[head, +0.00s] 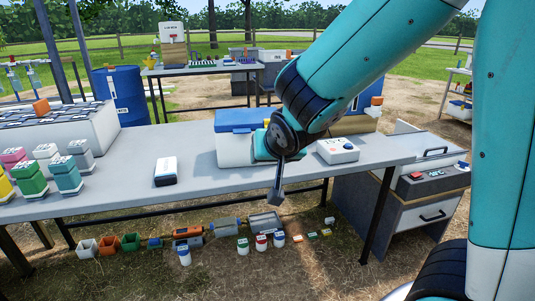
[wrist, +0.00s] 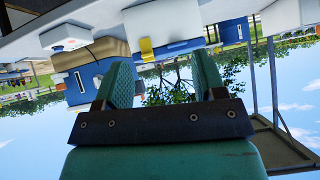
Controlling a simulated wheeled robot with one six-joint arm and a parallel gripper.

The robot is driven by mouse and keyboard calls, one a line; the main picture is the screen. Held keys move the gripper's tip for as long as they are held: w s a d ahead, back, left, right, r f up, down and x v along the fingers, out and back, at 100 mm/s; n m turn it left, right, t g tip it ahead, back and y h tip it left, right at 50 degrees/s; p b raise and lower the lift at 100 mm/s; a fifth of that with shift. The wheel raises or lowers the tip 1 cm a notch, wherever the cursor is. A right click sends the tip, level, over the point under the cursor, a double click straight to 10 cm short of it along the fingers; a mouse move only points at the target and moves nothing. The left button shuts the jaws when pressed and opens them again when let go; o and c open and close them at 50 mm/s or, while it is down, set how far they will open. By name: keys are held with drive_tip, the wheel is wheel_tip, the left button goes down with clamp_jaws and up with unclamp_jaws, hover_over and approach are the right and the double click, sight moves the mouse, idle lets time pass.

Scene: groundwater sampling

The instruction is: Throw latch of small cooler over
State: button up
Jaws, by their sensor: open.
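The small cooler (head: 233,151) has a white body and a blue lid (head: 240,120). It stands on the long grey table, partly hidden behind my arm in the head view. The wrist view is upside down and shows the cooler's white body (wrist: 165,24) and blue lid (wrist: 178,48). In the head view my arm mostly hides the gripper and the latch.
A white device (head: 338,151) stands right of the cooler and a small white-and-dark box (head: 167,171) to its left. Several coloured bottles (head: 47,162) are at the table's left. A grey cabinet (head: 400,205) stands at the right. The table (head: 120,188) has clear room along its front.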

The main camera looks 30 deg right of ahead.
drive_tip(key=w+d+f+m+t+h+b, duration=0.1)
drive_tip(key=w+d+f+t+h+b, duration=0.3)
drive_tip(key=w+d+f+t+b, duration=0.25)
drive_tip(key=shift+n+t, duration=0.35)
drive_tip(key=shift+n, duration=0.05)
drive_tip(key=p+x, duration=0.1)
drive_tip(key=x, duration=0.5)
drive_tip(key=d+r+p+x, duration=0.1)
drive_tip(key=x, duration=0.6)
drive_tip(key=r+p+x, duration=0.1)
drive_tip(key=p+x, duration=0.1)
drive_tip(key=x, duration=0.4)
drive_tip(key=shift+s+d, duration=0.1)
drive_tip(key=shift+d, duration=0.2)
drive_tip(key=shift+c, duration=0.5)
